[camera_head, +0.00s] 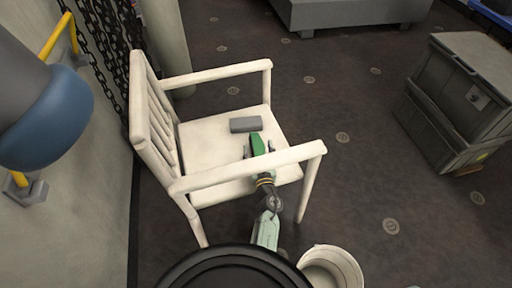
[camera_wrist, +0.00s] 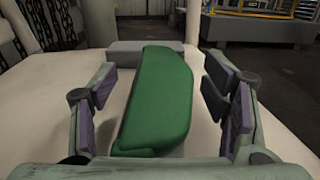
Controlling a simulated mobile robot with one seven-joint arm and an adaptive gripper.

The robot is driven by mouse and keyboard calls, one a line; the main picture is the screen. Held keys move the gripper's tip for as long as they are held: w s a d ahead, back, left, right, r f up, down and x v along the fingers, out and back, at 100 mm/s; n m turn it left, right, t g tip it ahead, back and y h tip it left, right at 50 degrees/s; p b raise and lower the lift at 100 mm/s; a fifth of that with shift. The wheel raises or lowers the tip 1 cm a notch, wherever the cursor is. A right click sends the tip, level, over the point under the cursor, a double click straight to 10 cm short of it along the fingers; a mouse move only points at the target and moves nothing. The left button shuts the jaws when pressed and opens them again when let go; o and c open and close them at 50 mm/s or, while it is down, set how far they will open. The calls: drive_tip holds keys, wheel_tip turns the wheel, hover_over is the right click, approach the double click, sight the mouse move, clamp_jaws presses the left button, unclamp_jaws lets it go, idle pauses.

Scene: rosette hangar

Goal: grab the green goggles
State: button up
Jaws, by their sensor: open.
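A green object (camera_head: 257,144), taken as the green goggles, lies on the seat of a white chair (camera_head: 205,147). In the wrist view the green object (camera_wrist: 160,97) is long with a rounded end and sits between my fingers. In the wrist view my gripper (camera_wrist: 165,92) is open, with one finger on each side of the green object and a visible gap on both sides.
A grey block (camera_head: 245,124) lies on the seat just beyond the green object. The near armrest (camera_head: 250,168) crosses close to my arm. A white bucket (camera_head: 347,262) stands on the floor at the front. Stacked dark crates (camera_head: 455,115) stand at right, with open floor between.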

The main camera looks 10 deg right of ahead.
drive_tip(key=shift+s, duration=0.1)
drive_tip(key=shift+c, duration=0.3)
drive_tip(key=c, duration=1.2)
drive_tip(key=shift+r, duration=0.15)
